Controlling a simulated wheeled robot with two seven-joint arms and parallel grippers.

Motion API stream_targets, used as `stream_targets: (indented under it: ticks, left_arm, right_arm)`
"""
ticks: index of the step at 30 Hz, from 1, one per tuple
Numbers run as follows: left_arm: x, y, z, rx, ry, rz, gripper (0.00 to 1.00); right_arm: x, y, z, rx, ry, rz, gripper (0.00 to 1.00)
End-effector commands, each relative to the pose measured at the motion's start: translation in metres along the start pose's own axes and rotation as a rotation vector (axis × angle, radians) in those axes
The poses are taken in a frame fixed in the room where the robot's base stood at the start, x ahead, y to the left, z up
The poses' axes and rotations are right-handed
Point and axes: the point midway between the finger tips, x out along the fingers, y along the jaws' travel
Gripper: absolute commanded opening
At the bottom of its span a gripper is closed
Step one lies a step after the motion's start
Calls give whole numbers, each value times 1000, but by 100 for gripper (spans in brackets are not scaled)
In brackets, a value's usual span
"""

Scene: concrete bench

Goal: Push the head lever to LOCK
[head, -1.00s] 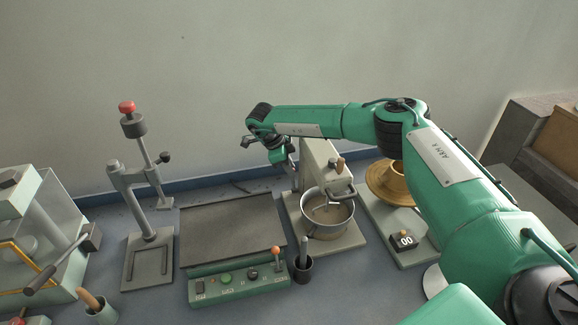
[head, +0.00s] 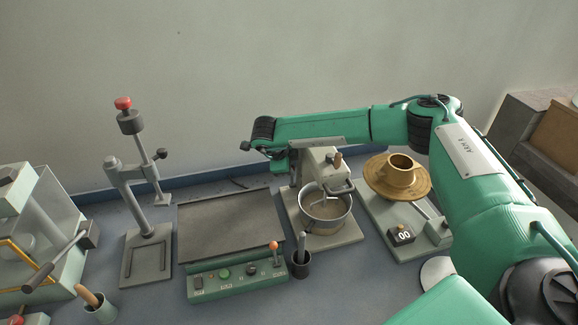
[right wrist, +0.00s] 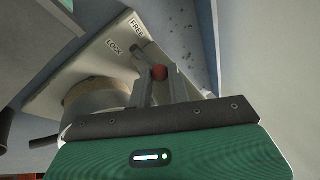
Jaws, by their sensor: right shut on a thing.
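The mixer (head: 322,158) stands at the middle right of the bench, with its bowl (head: 325,222) under the head. My right gripper reaches the left side of the mixer head in the head view, where its fingers are mostly hidden. In the right wrist view, my right gripper (right wrist: 160,88) is shut on the head lever at its red knob (right wrist: 158,72), which shows between the fingertips. The lever's grey rod (right wrist: 146,52) runs up toward the FREE label (right wrist: 138,29). The LOCK label (right wrist: 115,47) is to the left. My left gripper is out of view.
A grey hot plate (head: 231,225) with a green control panel lies left of the mixer. A small black cup (head: 301,265) stands in front. A press stand (head: 148,255) is further left.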

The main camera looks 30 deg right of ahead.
Motion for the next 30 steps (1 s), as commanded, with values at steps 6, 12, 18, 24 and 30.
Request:
stream_targets:
  ticks: [6, 12, 18, 24, 30]
  left_arm:
    - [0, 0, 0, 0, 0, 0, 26]
    - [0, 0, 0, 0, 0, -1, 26]
    - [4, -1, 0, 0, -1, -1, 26]
    - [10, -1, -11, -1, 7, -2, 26]
    - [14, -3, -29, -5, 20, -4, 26]
  right_arm:
    - [0, 0, 0, -1, 0, 1, 41]
    - [0, 0, 0, -1, 0, 1, 41]
    - [-12, 0, 1, 0, -2, -1, 41]
    - [-52, 0, 2, -1, -4, -2, 41]
    - [-98, 0, 2, -1, -3, -2, 41]
